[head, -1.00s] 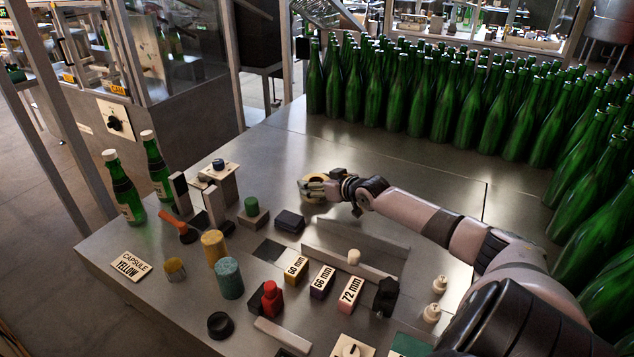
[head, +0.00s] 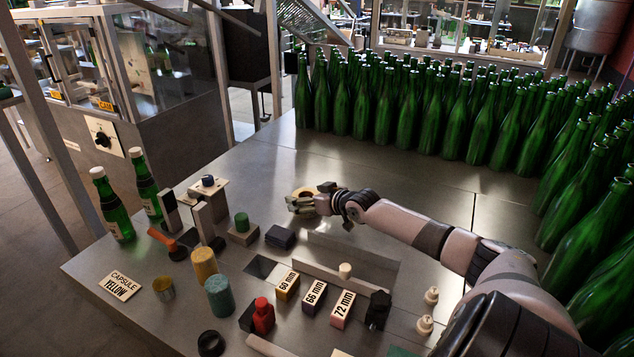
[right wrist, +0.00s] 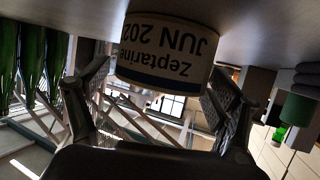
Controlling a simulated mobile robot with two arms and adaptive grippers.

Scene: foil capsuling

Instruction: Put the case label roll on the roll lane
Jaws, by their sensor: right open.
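The case label roll is a pale, short cylinder with a tan top, standing on the metal table in the head view (head: 303,191). In the right wrist view the roll (right wrist: 165,52) shows dark print, upside down, reading "Zeptarine JUN 202". My right gripper (head: 306,203) is open at the roll's near side, and in the wrist view its fingers (right wrist: 155,85) stand to either side of the roll. Whether they touch it I cannot tell. A low metal rail (head: 330,277) and a flat strip beside it lie nearer; which part is the roll lane is not marked. My left gripper is not in view.
Blocks marked 60 mm (head: 287,286), 66 mm (head: 314,297) and 72 mm (head: 342,309) stand before the rail. Many green bottles (head: 410,110) fill the back.

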